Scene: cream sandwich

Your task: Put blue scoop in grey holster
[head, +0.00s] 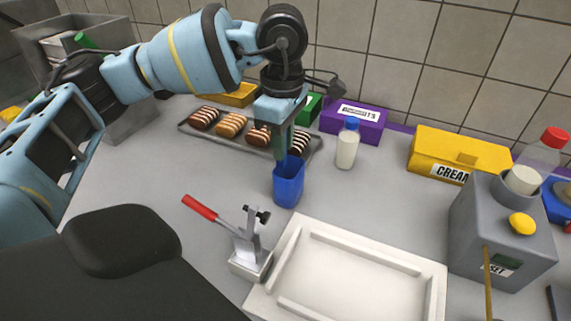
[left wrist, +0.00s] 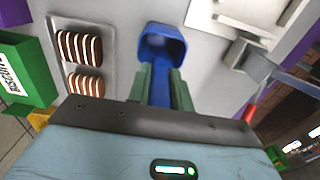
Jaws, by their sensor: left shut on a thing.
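The blue scoop (head: 288,183) is a deep blue cup-like piece, upright just above or on the grey counter; I cannot tell if it touches. My left gripper (head: 281,150) points down and is shut on its upper part. In the left wrist view the scoop's open end (left wrist: 163,42) faces up the picture, and the green fingers of the left gripper (left wrist: 161,88) close on its blue stem. I cannot tell for sure which thing is the grey holster. A small grey metal stand (head: 250,262) with a red-handled part is in front of the scoop. My right gripper is not in view.
A white tray (head: 290,232) lies at the front. A milk bottle (head: 347,148) stands right of the scoop. A pastry tray (head: 187,128) and purple box (head: 365,124) are behind. A yellow cream box (head: 425,150) and grey machine (head: 490,235) stand right. Counter left of the scoop is clear.

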